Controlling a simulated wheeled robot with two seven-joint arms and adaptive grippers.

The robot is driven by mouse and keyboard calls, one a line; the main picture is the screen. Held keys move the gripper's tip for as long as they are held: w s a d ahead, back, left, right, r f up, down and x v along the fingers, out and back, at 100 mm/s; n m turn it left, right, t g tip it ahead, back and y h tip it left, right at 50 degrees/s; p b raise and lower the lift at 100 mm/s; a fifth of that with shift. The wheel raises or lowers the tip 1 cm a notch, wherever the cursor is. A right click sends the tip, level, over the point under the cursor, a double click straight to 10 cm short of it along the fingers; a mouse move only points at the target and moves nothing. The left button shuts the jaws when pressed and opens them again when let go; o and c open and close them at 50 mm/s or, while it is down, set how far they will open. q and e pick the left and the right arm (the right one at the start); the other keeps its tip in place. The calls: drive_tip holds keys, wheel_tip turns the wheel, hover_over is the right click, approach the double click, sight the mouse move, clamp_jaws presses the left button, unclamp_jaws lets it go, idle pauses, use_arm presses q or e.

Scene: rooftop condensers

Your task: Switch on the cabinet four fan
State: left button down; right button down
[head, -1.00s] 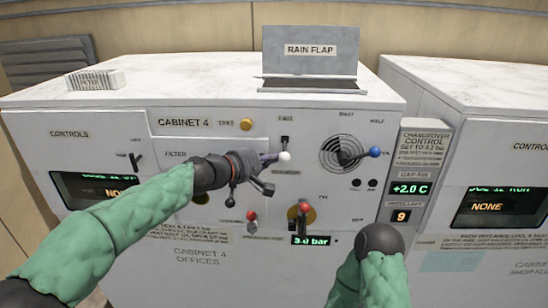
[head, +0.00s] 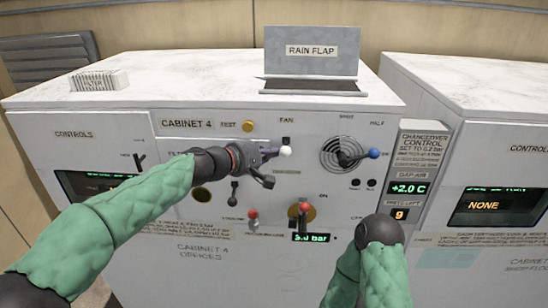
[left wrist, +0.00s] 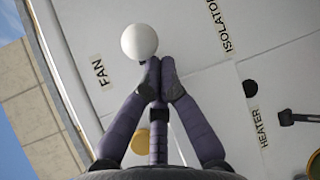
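Cabinet four (head: 180,90) faces me. Its fan switch (head: 286,151) has a white ball knob below the FAN label (head: 286,120). The ball also shows large in the left wrist view (left wrist: 139,42). My left gripper (head: 274,154) is beside the ball, on its left in the head view. In the left wrist view its fingertips (left wrist: 161,70) are together, right by the ball, and the ball is not between them. Whether they touch it I cannot tell. The fingers partly hide the switch's stem. My right gripper (head: 382,232) is low in front of the cabinet, its fingers hidden.
A red-knobbed lever (head: 305,207), a small red-tipped switch (head: 252,214) and a blue-knobbed dial lever (head: 373,153) stick out nearby. A second cabinet (head: 490,150) stands right.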

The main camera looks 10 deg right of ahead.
use_arm(q)
drive_tip(key=shift+d+r, duration=0.1)
drive_tip(key=shift+r, duration=0.9)
